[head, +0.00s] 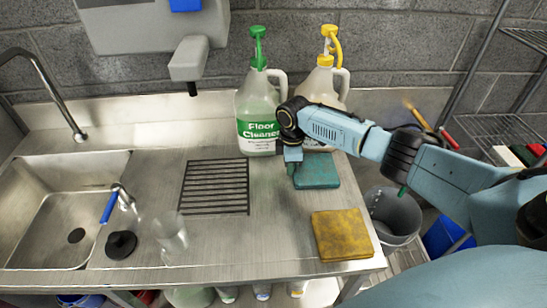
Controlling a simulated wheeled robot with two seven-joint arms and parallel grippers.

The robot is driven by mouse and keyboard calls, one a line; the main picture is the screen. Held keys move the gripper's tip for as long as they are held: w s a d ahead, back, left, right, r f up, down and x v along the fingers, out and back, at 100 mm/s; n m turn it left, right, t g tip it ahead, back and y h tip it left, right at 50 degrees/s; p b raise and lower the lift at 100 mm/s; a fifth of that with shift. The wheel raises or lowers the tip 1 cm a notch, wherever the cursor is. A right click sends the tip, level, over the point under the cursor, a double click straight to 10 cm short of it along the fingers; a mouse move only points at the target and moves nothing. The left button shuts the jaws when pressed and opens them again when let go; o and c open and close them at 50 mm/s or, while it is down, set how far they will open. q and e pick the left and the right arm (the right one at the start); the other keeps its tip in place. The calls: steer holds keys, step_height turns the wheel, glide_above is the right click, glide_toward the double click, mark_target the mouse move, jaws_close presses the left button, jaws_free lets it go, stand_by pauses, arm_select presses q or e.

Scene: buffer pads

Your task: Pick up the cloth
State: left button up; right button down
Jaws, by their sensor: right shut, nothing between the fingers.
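A teal cloth or pad (318,173) lies flat on the steel counter, right of the metal grate. A yellow-brown cloth or pad (342,235) lies nearer the counter's front right edge. I cannot tell which one the task calls the cloth. My right gripper (291,170) points down at the left edge of the teal pad, shut and with nothing held. Whether its tips touch the pad is hard to see. My left gripper is not in view.
A green-topped Floor Cleaner jug (259,110) and a yellow-topped jug (321,85) stand close behind my right gripper. A clear glass (171,238) and black stopper (121,244) are by the sink (60,210). A grey bin (393,217) stands beyond the counter's right edge.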

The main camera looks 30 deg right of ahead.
mark_target(318, 167)
steer(key=s+d+p, duration=0.1)
steer(key=d, duration=0.1)
steer(key=s+d, duration=0.1)
steer(key=d, duration=0.1)
steer(key=s+d+p, duration=0.1)
steer(key=d, duration=0.1)
steer(key=shift+s+d+r+p, duration=0.1)
steer(key=shift+s+d+p, duration=0.2)
steer(key=shift+d+p, duration=0.1)
steer(key=shift+s+d, duration=0.15)
steer(key=shift+d, duration=0.15)
steer(key=shift+a, duration=0.1)
